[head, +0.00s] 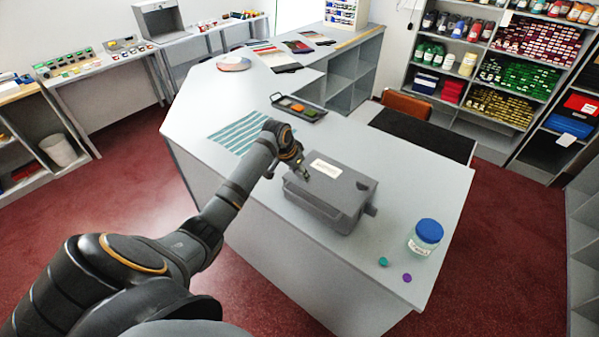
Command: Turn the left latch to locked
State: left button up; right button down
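A grey box (335,193) with a lid and a pale label on top stands on the light grey counter (420,180). A small dark piece (371,209), possibly a latch, sticks out at the box's right end. I cannot make out the left latch; the left end of the box is partly behind my gripper. My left gripper (300,174) is at the upper left edge of the box, close to the lid. Whether it touches the box, and whether its fingers are open or shut, is too small to tell. My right gripper is not in view.
A jar with a blue lid (425,237) stands right of the box, with a teal disc (383,262) and a purple disc (407,278) near the counter's front edge. A striped cloth (240,133) and a dark tray (298,108) lie behind my gripper.

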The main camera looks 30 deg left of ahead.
pick_arm(q)
jog(key=m+h, duration=0.1)
jog(key=m, duration=0.2)
jog(key=shift+a+m, duration=0.15)
jog(key=shift+m, duration=0.15)
jog(key=m+b, duration=0.1)
jog(key=m+g+h, duration=0.1)
jog(key=m, duration=0.1)
jog(key=shift+w+f+m+h+b, duration=0.1)
jog(key=shift+w+m+h+b, duration=0.05)
jog(key=shift+m+h+b, duration=0.2)
jog(key=shift+m+g+h+b, duration=0.25)
jog(key=shift+m+g+b, duration=0.25)
jog(key=shift+m+b, duration=0.65)
jog(key=m+g+b, duration=0.1)
jog(key=m+b, duration=0.1)
jog(key=m, duration=0.1)
jog(key=shift+w+a+m, duration=0.1)
jog(key=shift+w+m, duration=0.05)
jog(key=shift+m, duration=0.25)
jog(key=shift+m+g+h+b, duration=0.3)
jog(key=shift+m+g+b, duration=0.6)
jog(key=shift+m+b, duration=0.65)
jog(key=o, duration=1.1)
jog(key=shift+o, duration=0.2)
